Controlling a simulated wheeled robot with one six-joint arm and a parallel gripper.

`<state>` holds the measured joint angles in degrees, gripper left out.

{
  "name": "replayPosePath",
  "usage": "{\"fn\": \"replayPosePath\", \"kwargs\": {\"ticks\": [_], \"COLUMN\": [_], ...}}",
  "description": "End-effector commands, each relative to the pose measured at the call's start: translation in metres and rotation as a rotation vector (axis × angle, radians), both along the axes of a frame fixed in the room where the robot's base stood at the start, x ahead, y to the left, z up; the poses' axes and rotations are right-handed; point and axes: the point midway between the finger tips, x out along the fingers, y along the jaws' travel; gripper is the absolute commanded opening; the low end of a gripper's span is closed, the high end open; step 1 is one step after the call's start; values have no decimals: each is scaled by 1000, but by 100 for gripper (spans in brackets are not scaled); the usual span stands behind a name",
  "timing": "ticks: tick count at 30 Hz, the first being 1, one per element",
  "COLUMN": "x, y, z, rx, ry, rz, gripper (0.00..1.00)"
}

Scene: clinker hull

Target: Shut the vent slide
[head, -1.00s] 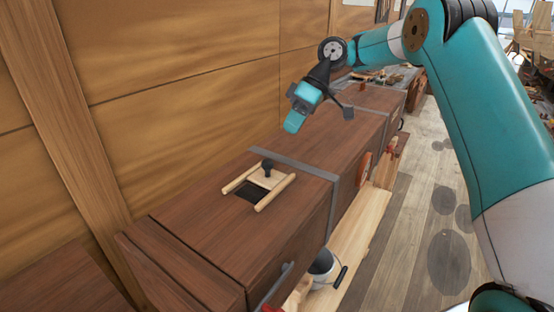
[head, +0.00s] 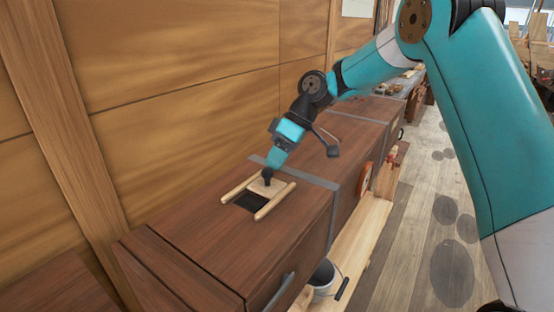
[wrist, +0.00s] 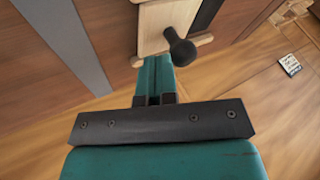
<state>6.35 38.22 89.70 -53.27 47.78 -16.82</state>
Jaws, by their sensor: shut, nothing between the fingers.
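The vent slide (head: 262,187) is a pale wooden panel between two light wooden rails on top of the brown wooden chest. It has a dark round knob (head: 267,175). A dark opening (head: 250,202) shows at the near end of the rails, so the slide is partly open. My gripper (head: 273,164) is shut and empty, pointing down just behind the knob, on the side away from the opening. In the wrist view, its fingertips (wrist: 154,68) lie close to the knob (wrist: 180,49) and panel (wrist: 155,22). I cannot tell whether they touch.
A grey metal strap (head: 312,180) crosses the chest top (head: 190,225) just beyond the vent. A wood-panelled wall (head: 190,90) runs along the left. A bucket (head: 322,278) stands low beside the chest. The chest top around the rails is clear.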

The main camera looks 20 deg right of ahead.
Motion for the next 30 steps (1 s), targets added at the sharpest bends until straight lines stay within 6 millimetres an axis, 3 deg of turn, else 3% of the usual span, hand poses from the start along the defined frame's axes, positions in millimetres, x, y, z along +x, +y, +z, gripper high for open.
{"fn": "replayPosePath", "kwargs": {"ticks": [9, 12, 24, 30], "x": [-33, -39, -41, -28], "y": [46, 53, 57, 40], "z": [-2, -1, 0, 9], "rx": [1, 0, 2, 3], "ry": [0, 1, 5, 3], "rz": [5, 2, 8, 2], "gripper": [0, 0, 0, 0]}}
